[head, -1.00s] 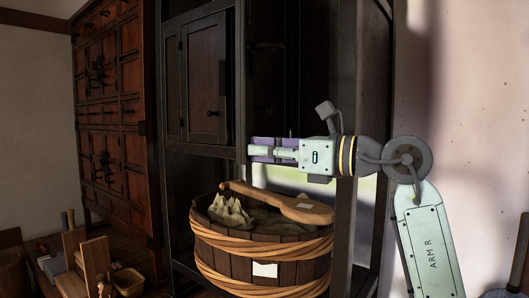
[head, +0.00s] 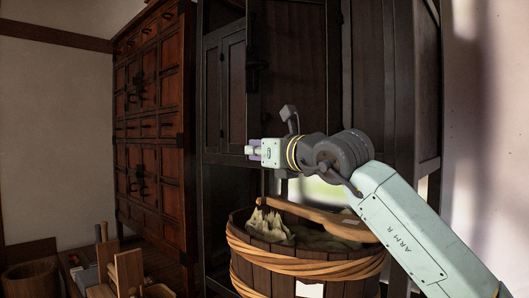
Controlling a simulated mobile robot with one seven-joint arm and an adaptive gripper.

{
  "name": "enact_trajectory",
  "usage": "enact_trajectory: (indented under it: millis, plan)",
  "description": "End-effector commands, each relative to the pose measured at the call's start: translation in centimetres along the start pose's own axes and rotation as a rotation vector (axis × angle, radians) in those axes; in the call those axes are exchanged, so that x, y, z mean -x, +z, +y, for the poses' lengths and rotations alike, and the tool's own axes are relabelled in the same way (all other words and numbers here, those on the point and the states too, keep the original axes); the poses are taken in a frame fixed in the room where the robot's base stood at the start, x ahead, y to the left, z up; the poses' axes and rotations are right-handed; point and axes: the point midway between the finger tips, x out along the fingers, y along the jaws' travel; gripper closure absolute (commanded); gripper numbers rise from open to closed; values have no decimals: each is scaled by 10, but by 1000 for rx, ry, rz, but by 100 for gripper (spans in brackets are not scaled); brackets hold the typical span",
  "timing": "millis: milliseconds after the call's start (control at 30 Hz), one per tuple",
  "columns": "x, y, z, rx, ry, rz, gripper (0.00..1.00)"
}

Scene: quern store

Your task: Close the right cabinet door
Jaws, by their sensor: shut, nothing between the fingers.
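The dark wood cabinet stands at the centre of the head view. Its left door (head: 234,90) is a framed panel, partly covered by the right door (head: 298,60). The right door appears to stand out from the cabinet front, with a dark handle (head: 257,66) near its left edge. How far it stands open is hard to tell.
A banded wooden tub (head: 270,272) stands below my gripper, with a wooden paddle (head: 318,216) across its top. A reddish drawer chest (head: 155,120) stands at the left. Wooden items lie on a low surface at the lower left. A pale wall (head: 485,110) is on the right.

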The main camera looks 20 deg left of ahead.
Motion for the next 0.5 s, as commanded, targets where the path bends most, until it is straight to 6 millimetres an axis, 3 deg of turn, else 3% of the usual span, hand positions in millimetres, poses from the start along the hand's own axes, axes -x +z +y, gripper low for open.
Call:
enact_trajectory:
  millis: [200,500]
  plan:
    - [-42,4,-19,-4,1,1,100]
    - [-89,7,-57,-5,0,1,100]
